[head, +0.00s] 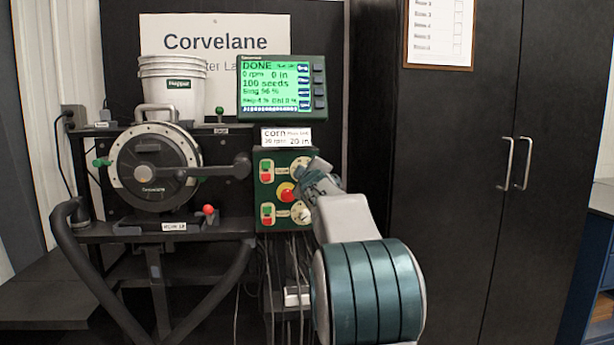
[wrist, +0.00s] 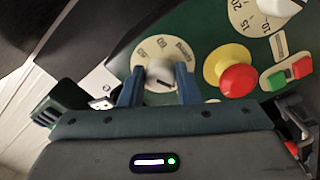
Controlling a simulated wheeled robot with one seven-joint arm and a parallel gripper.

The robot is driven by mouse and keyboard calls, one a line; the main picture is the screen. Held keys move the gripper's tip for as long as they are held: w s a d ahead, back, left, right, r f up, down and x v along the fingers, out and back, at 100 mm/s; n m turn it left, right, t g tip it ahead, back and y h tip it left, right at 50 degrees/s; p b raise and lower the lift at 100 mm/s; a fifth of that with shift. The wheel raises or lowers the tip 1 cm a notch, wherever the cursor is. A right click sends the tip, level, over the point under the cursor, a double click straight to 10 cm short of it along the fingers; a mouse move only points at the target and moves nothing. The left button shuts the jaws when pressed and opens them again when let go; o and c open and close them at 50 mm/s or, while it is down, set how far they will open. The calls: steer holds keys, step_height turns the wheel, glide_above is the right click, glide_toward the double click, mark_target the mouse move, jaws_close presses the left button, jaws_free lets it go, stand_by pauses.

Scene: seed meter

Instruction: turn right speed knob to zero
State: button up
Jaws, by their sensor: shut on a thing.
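A green control panel (head: 262,187) carries two pale round dials, one above the other on its right side. My gripper (head: 306,174) is at the upper dial and partly covers it in the head view. In the wrist view its two blue fingers stand either side of a white knob (wrist: 159,74), shut on it. A dark pointer line shows on the knob's face; the dial print around it is too small to read surely. The other white knob (wrist: 280,7) has a dial marked 10, 15, 20; it is the lower knob (head: 302,214) in the head view.
A red mushroom button (wrist: 237,80) on a yellow base is close beside the gripped knob. Green and red push buttons (head: 267,214) are on the panel's left. The screen (head: 282,84) above reads DONE, 0 rpm, 100 seeds. A seed meter drum (head: 153,168) is at left.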

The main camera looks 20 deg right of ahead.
steer(key=shift+n, duration=1.1)
steer(key=o, duration=1)
steer(key=shift+d, duration=0.1)
steer(key=shift+c, duration=0.2)
steer(key=b+v, duration=0.4)
steer(key=v, duration=0.9)
steer(key=shift+s+b, duration=0.35)
steer(key=shift+s, duration=0.05)
steer(key=shift+r, duration=0.15)
